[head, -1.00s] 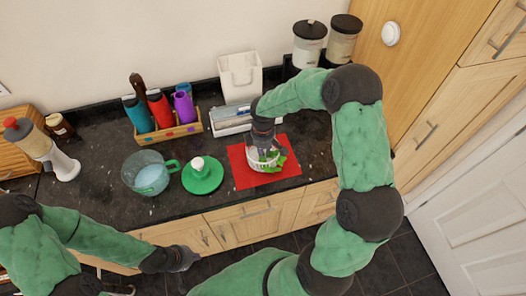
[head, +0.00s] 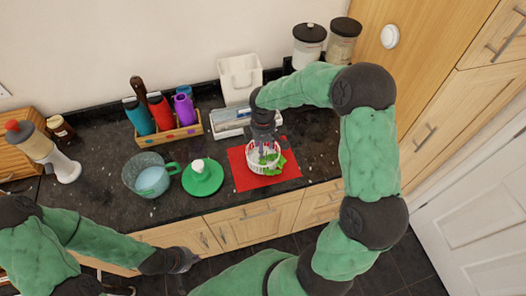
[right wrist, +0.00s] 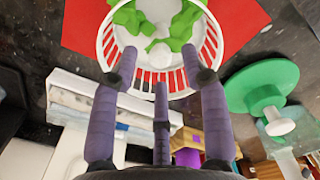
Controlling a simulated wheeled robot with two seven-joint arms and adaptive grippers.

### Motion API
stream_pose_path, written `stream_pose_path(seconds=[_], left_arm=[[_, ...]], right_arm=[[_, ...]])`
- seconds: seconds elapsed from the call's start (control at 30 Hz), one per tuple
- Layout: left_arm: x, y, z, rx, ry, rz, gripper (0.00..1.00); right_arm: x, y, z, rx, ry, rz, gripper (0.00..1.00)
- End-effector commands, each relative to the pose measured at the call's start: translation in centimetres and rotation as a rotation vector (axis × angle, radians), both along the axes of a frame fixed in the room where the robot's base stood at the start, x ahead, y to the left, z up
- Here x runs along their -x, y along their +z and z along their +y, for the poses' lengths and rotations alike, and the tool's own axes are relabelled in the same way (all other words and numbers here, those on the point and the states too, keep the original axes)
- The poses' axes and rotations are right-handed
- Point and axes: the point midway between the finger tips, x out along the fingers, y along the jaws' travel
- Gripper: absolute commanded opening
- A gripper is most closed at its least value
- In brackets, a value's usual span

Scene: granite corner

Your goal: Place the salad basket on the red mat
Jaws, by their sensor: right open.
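The white salad basket (head: 254,157) with green leaves (head: 273,161) in it stands on the red mat (head: 243,180). In the right wrist view the basket (right wrist: 209,45) shows its slatted rim, with the red mat (right wrist: 245,20) around it. My right gripper (head: 264,142) is just above the basket's back side. Its fingers (right wrist: 160,80) are spread apart at the basket's rim, and I cannot tell whether they touch it. My left gripper (head: 186,259) hangs low in front of the counter, far from the basket; its fingers are too small to read.
A green lid with a white knob (head: 203,178) and a clear bowl with a green handle (head: 149,176) stand left of the mat. The counter right of the mat is clear.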

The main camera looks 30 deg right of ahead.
Motion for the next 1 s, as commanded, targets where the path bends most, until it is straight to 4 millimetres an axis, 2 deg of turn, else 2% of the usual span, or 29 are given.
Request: stream_pose_path(seconds=[0.03, 0.2, 0.4, 0.6, 1.0], left_arm=[[0.0, 0.2, 0.0, 0.000, 0.000, 0.000, 0.00], [0.0, 0.6, 0.0, 0.000, 0.000, 0.000, 0.00], [0.0, 0.7, 0.0, 0.000, 0.000, 0.000, 0.00], [0.0, 0.8, 0.0, 0.000, 0.000, 0.000, 0.00], [0.0, 0.8, 0.0, 0.000, 0.000, 0.000, 0.00]], right_arm=[[-0.1, 1.4, 0.0, 0.001, 0.000, -0.006, 0.46], [-0.1, 4.4, 0.0, 0.000, 0.001, -0.004, 0.46], [0.0, 6.6, 0.0, 0.000, 0.000, 0.000, 0.46], [0.0, 7.1, 0.0, 0.000, 0.001, 0.000, 0.46], [0.0, 7.1, 0.0, 0.000, 0.000, 0.000, 0.46]])
